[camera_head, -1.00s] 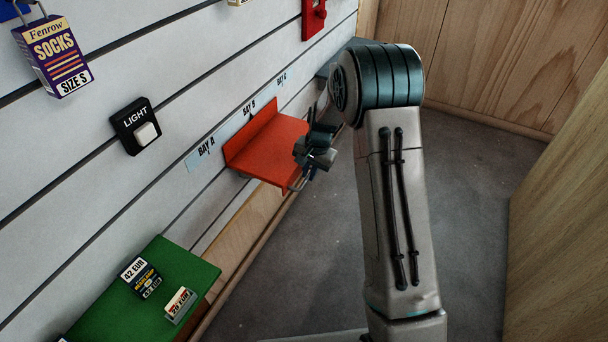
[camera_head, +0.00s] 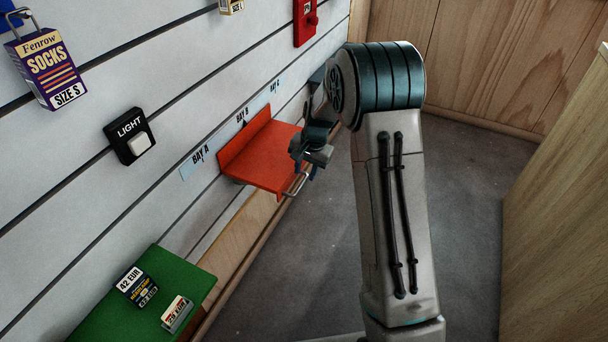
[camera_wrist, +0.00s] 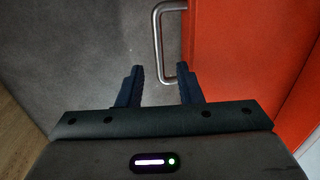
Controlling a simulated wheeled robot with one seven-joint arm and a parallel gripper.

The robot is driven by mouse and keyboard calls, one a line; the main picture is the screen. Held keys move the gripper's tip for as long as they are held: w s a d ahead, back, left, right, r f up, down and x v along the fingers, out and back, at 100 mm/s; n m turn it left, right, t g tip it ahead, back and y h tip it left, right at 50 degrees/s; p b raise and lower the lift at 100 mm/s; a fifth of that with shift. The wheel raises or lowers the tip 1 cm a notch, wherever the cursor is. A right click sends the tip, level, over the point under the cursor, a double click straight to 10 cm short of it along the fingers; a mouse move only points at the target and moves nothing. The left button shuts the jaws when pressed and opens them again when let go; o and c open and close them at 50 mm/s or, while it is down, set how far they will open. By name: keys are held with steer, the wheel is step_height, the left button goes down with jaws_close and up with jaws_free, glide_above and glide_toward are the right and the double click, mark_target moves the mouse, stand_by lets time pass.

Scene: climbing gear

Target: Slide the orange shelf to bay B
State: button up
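The orange shelf (camera_head: 266,165) is mounted on the slatted wall, its back plate below the BAY B label (camera_head: 242,114). A metal bar handle (camera_head: 297,185) is on its front edge. My gripper (camera_head: 303,160) is at the shelf's front edge and covers part of it. In the wrist view my gripper (camera_wrist: 160,85) is open, its two dark fingers apart. The lower end of the handle (camera_wrist: 160,45) shows between and beyond the fingertips; I cannot tell whether they touch it. The orange shelf (camera_wrist: 240,60) fills the right side there.
A label strip with BAY A (camera_head: 201,155) and BAY C (camera_head: 275,86) runs along the wall. A green shelf (camera_head: 185,275) with small price boxes is at lower left. A light switch (camera_head: 130,136) and a socks box (camera_head: 48,70) are on the wall. Grey floor (camera_head: 300,270) is clear.

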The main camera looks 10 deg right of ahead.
step_height(320, 180, up, 10)
steer(key=d+p, duration=0.1)
steer(key=shift+s+d, duration=0.35)
steer(key=shift+s, duration=0.1)
steer(key=shift+r+p, duration=0.15)
steer(key=shift+p, duration=0.15)
steer(key=s+d+r+n+t+p, duration=0.1)
steer(key=s+r+n+p, duration=0.2)
steer(key=s+r+p, duration=0.5)
steer(key=s+d+r+n+h+p, duration=0.1)
steer(key=s+r+p, duration=0.7)
steer(key=s+r, duration=0.8)
steer(key=s+d+n, duration=0.1)
steer(key=s+n, duration=0.1)
steer(key=s, duration=0.4)
steer(key=shift+d+r+t+h, duration=0.2)
steer(key=shift+r+t+h, duration=0.1)
steer(key=shift+r+t, duration=0.1)
